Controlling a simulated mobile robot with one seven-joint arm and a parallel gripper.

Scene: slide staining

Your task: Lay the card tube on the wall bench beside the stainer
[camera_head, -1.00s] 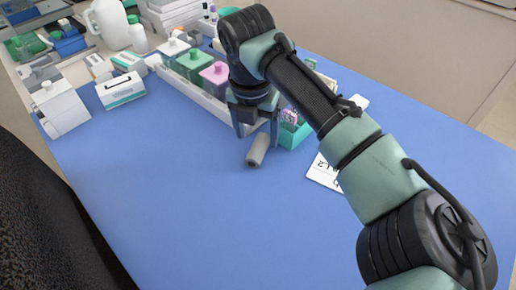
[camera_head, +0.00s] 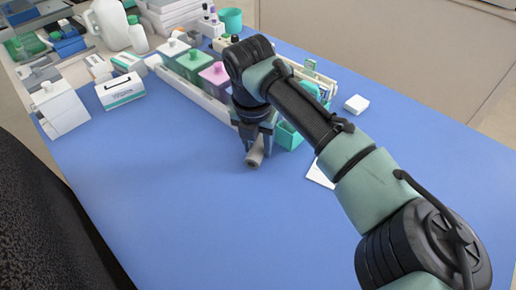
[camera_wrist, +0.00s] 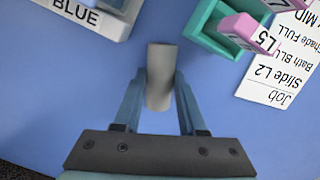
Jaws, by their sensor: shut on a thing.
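The card tube is a short grey cylinder (camera_head: 255,158) at the middle of the blue-topped table. It also shows in the wrist view (camera_wrist: 161,62), reaching forward from between the fingers. My gripper (camera_head: 258,146) points down over the table with its fingers closed on the tube's sides; in the wrist view the fingers (camera_wrist: 160,98) flank the tube. I cannot tell whether the tube still touches the table. I cannot surely pick out the wall bench or the stainer in these views.
A white tray (camera_head: 193,92) of staining jars stands behind and left of my gripper. A teal holder (camera_head: 288,136) and a printed card (camera_wrist: 283,75) are close on the right. White boxes (camera_head: 122,90) and a jug (camera_head: 108,25) stand at the back left. The table's front is clear.

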